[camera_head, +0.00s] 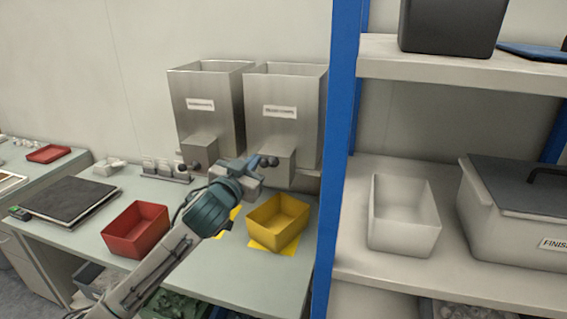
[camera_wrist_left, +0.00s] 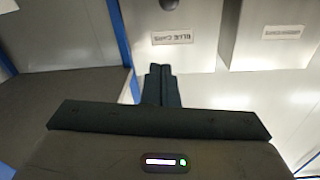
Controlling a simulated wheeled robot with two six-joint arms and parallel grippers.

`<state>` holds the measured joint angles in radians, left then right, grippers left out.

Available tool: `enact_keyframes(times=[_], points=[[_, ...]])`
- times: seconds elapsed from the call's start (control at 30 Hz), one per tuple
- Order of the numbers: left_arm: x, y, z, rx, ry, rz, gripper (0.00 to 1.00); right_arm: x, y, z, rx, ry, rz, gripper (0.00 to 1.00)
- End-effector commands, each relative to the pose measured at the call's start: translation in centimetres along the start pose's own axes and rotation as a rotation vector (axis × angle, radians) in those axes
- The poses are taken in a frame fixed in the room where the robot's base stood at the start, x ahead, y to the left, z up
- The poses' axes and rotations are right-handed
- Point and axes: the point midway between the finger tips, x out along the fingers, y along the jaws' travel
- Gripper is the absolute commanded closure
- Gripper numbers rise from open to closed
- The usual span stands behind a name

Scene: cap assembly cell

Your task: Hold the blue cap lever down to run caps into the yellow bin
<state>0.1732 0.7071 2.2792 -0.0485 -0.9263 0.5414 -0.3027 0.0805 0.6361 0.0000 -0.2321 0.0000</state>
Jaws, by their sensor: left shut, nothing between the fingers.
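The blue-cap hopper (camera_head: 285,95) is the right one of two tall metal hoppers at the back of the table. Its label also shows upside down in the left wrist view (camera_wrist_left: 172,37). Dark round lever knobs (camera_head: 272,161) show at its outlet block. My left gripper (camera_head: 255,163) is shut and empty, with its tips close to these knobs. I cannot tell whether they touch. The yellow bin (camera_head: 291,234) stands below the outlet and looks empty. My right gripper is out of view.
A second hopper (camera_head: 207,108) stands to the left. A red bin (camera_head: 137,243) is on the table's front left. A blue shelf post (camera_head: 340,150) rises close to the right of the yellow bin. A grey bin (camera_head: 402,240) stands on the shelf.

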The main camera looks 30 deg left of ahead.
Motion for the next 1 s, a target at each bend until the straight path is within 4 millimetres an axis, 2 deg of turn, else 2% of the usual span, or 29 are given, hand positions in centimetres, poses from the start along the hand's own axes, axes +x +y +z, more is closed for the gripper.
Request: enact_keyframes(times=[0.4,0.57,0.67,1.0], points=[[0.1,-0.3,-0.4,0.003,0.007,-0.004,1.0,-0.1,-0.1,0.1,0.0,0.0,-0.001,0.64],[1.1,-0.3,-0.6,0.0,0.006,-0.005,1.0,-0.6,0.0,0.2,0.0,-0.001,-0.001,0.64],[2.6,-0.3,-0.7,-0.003,0.005,-0.005,1.0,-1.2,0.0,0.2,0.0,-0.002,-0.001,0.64],[9.9,-0.3,-0.9,-0.003,0.006,-0.004,1.0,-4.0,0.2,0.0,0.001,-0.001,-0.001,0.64]])
